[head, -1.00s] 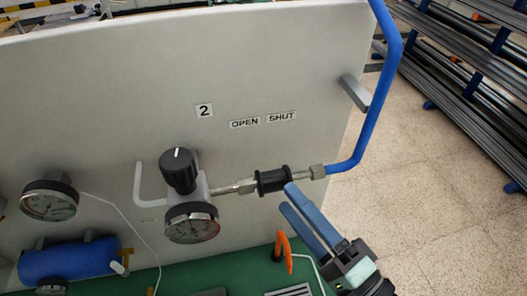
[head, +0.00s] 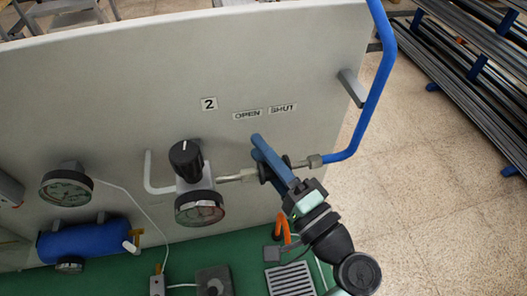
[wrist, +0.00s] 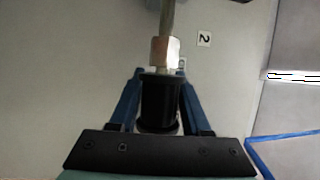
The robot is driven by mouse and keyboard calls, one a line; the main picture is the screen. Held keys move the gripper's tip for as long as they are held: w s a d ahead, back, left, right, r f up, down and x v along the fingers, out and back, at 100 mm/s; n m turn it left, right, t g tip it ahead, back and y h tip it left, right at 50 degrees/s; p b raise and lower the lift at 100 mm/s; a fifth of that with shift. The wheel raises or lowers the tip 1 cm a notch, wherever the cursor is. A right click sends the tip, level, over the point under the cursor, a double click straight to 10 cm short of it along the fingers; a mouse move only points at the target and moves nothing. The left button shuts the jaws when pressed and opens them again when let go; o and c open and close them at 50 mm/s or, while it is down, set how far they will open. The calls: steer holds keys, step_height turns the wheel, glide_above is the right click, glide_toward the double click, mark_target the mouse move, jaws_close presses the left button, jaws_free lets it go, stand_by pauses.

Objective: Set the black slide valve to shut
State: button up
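The black slide valve is a black spool-like sleeve (head: 263,173) on a thin metal pipe, mostly hidden behind my fingers in the head view. It sits close to the left pipe fitting, with bare pipe between it and the right fitting. The OPEN label (head: 247,115) and SHUT label (head: 282,109) are on the panel above, OPEN on the left. My gripper (head: 263,148) has its blue fingers over the sleeve. In the wrist view, the sleeve (wrist: 160,100) stands between the two separated fingers (wrist: 160,88); I cannot tell whether they touch it.
A black knob (head: 186,159) and a pressure gauge (head: 200,208) are left of the valve. A blue pipe (head: 376,90) bends up at the right. An orange hook-like part (head: 283,230) stands below my gripper on the green base. The panel above is mostly bare.

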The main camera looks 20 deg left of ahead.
jaws_close()
stand_by(1.1)
